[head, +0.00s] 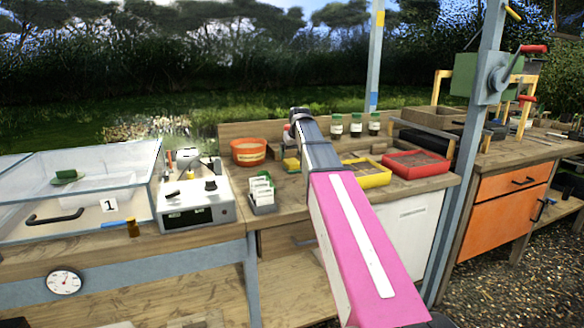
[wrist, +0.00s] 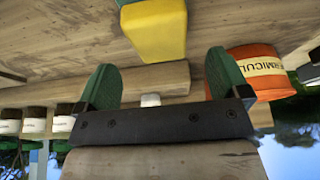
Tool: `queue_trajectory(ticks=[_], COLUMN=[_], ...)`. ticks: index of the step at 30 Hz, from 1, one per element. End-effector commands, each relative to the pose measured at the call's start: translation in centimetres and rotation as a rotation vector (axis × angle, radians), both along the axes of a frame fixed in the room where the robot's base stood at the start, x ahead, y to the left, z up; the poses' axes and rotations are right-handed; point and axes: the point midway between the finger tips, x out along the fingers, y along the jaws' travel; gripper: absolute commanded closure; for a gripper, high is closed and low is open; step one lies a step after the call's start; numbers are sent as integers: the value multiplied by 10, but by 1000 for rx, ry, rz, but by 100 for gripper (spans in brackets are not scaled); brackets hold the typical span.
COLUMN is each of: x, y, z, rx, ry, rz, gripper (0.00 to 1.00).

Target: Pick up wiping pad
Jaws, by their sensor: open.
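The wiping pad, a yellow block with a little green at its edge, lies on the wooden bench. It shows at the top of the wrist view (wrist: 157,32) and, partly hidden by my arm, in the head view (head: 291,164). My gripper (wrist: 162,80) is open and empty, its two green fingers spread apart. The pad is beyond the fingertips, roughly in line with the space between them and not touching them. In the head view my pink and grey arm reaches over the bench and hides most of the gripper.
An orange-red pot (head: 248,152) stands near the pad, also close to a finger in the wrist view (wrist: 262,70). Yellow (head: 366,172) and red (head: 416,163) trays lie right of my arm. A label holder (head: 262,203) stands in front. Jars (head: 336,124) stand behind.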

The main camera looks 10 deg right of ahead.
Motion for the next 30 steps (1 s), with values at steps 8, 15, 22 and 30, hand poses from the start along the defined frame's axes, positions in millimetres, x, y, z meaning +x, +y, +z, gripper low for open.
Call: queue_trajectory(ticks=[8,15,22,30], x=[11,17,16,16], y=[2,3,4,3], z=[-32,-46,-46,-46], rx=[0,0,0,0], ry=[2,0,0,1], rz=[0,0,0,0], gripper=[6,6,39,54])
